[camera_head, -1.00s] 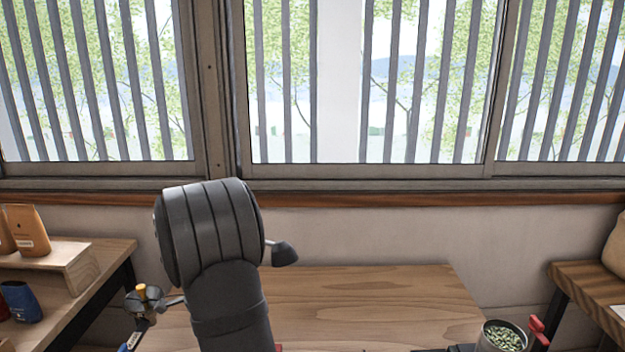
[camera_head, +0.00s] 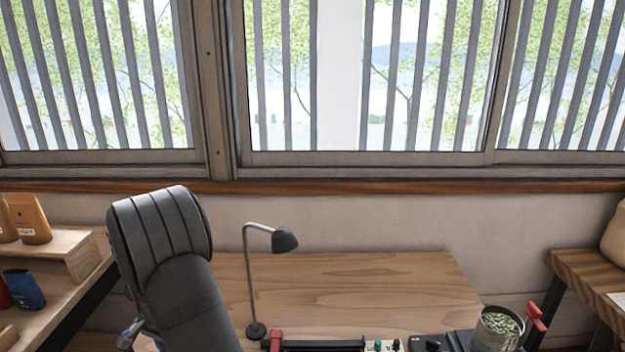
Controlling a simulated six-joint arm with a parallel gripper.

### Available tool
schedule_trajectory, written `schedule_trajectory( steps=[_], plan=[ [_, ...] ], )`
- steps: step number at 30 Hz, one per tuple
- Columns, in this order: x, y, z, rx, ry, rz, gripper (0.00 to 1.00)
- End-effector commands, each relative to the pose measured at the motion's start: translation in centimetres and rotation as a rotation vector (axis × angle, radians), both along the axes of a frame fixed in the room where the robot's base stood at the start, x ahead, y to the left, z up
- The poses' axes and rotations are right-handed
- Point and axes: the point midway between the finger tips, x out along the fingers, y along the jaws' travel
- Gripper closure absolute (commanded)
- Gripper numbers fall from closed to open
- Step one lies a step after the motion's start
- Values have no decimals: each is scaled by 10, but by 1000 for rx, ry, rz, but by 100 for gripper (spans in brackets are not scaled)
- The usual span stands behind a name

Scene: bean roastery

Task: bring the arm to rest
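My arm shows in the head view as a dark, ribbed link rising from the bottom edge, left of the middle, in front of the wooden table (camera_head: 370,285). My gripper is not in the picture, so its fingers and anything in them are hidden from me.
A black desk lamp (camera_head: 285,240) stands on the table just right of my arm. A metal can of green beans (camera_head: 499,322) with red parts beside it is at the lower right. A side shelf (camera_head: 70,250) with bags (camera_head: 30,218) is at left. The table's middle is clear.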

Motion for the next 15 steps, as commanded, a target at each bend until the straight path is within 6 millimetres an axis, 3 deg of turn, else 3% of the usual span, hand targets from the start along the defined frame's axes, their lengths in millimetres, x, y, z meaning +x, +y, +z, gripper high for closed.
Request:
schedule_trajectory(
  steps=[10,15],
  plan=[
    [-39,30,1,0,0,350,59],
    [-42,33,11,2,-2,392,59]
  ],
)
